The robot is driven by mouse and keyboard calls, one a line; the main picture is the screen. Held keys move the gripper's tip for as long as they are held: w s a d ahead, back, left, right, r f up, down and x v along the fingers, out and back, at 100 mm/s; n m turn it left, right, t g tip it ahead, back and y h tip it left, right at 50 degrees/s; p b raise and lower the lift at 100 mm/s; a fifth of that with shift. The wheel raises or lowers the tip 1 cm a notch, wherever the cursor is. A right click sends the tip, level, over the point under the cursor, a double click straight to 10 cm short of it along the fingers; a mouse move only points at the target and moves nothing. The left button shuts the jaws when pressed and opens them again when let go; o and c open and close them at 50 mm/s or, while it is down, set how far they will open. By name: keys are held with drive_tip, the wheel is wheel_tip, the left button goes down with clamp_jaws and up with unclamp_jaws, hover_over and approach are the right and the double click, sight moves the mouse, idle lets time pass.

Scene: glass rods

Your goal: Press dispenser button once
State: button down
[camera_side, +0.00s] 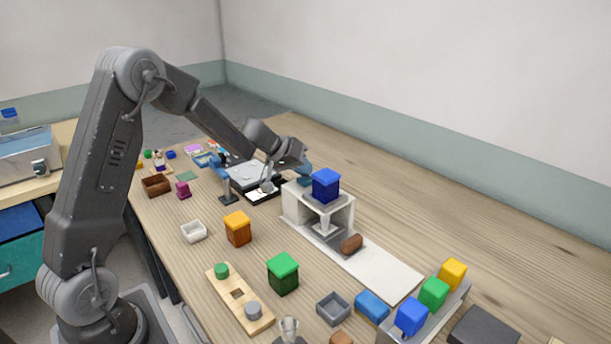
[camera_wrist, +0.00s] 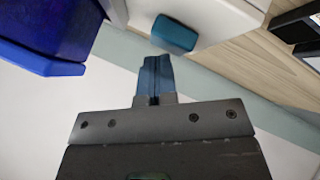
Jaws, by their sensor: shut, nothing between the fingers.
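The dispenser (camera_side: 290,203) is a white housing with a dark blue block-shaped hopper (camera_side: 326,186) on top; a brown item lies by its opening. In the wrist view, a teal rounded button (camera_wrist: 174,33) is set on the white housing (camera_wrist: 215,20), and the blue hopper (camera_wrist: 45,35) is at the upper left. My gripper (camera_wrist: 157,58) is shut and empty, its blue fingertips just below the button in the picture. A small gap shows there; the depth between them is unclear. In the side view my gripper (camera_side: 306,168) is behind the hopper, close to the housing's top.
A white board (camera_side: 375,268) extends from the dispenser towards the front. A rack of coloured blocks (camera_side: 433,293) is at front right.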

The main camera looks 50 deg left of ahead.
idle(0.3)
drive_tip(key=shift+r, duration=1.05)
wheel_tip(320, 180, up, 5)
drive_tip(key=shift+r, duration=0.1)
idle(0.6)
